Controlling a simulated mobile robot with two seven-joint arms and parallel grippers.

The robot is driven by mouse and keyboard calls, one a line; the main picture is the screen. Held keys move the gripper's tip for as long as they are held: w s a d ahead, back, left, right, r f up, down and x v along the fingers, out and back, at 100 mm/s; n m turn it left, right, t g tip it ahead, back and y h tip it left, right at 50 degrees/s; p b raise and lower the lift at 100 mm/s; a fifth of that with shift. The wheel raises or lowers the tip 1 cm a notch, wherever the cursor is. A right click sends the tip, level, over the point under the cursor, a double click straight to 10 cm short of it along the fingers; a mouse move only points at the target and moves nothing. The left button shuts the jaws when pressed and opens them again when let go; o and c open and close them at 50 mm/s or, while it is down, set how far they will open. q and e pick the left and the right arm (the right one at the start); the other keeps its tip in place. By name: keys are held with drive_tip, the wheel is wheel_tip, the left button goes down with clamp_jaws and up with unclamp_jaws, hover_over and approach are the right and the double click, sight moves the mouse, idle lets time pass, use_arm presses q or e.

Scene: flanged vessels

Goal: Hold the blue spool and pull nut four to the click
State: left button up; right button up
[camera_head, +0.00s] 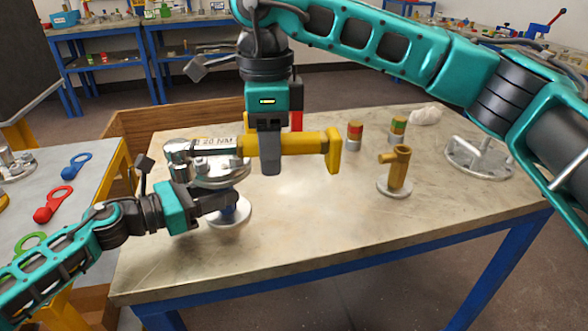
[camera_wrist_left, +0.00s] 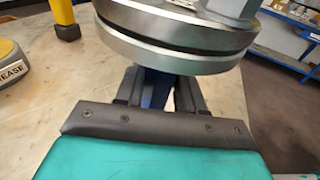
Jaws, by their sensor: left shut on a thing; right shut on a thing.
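The blue spool (camera_head: 243,208) stands upright on the table under silver flanges (camera_head: 207,172). My left gripper (camera_head: 230,202) is shut around its neck, just below the flanges. In the left wrist view the blue neck (camera_wrist_left: 158,88) shows between the fingers, under the stacked flange discs (camera_wrist_left: 180,48). My right gripper (camera_head: 269,152) points down and is shut on the yellow handle of the torque wrench (camera_head: 308,143), marked 20 NM. The wrench lies level across the top flange, its silver head at the left. Nut four cannot be picked out; the wrench covers part of the flange top.
A brass-coloured post (camera_head: 396,170) on a round base stands right of the wrench end. Two banded cylinders (camera_head: 355,135) and a silver flange part (camera_head: 480,157) stand further back. A grease tin (camera_wrist_left: 12,62) shows in the left wrist view. The front table is clear.

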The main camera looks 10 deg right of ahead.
sight(238, 142)
drive_tip(key=a+r+m, duration=0.1)
drive_tip(key=m, duration=0.1)
drive_tip(key=a+r+m, duration=0.2)
drive_tip(key=m, duration=0.1)
drive_tip(key=a+r+m, duration=0.1)
drive_tip(key=r+m, duration=0.1)
drive_tip(key=m, duration=0.1)
drive_tip(key=shift+s+a, duration=0.15)
drive_tip(key=shift+s, duration=0.05)
drive_tip(key=shift+s+a+f+m, duration=0.1)
drive_tip(key=shift+a+f+m, duration=0.25)
drive_tip(key=shift+f+m, duration=0.55)
drive_tip(key=shift+s+a+f+m, duration=0.1)
drive_tip(key=shift+a+f+m, duration=0.2)
drive_tip(key=shift+f+m, duration=0.6)
drive_tip(key=shift+f, duration=1.1)
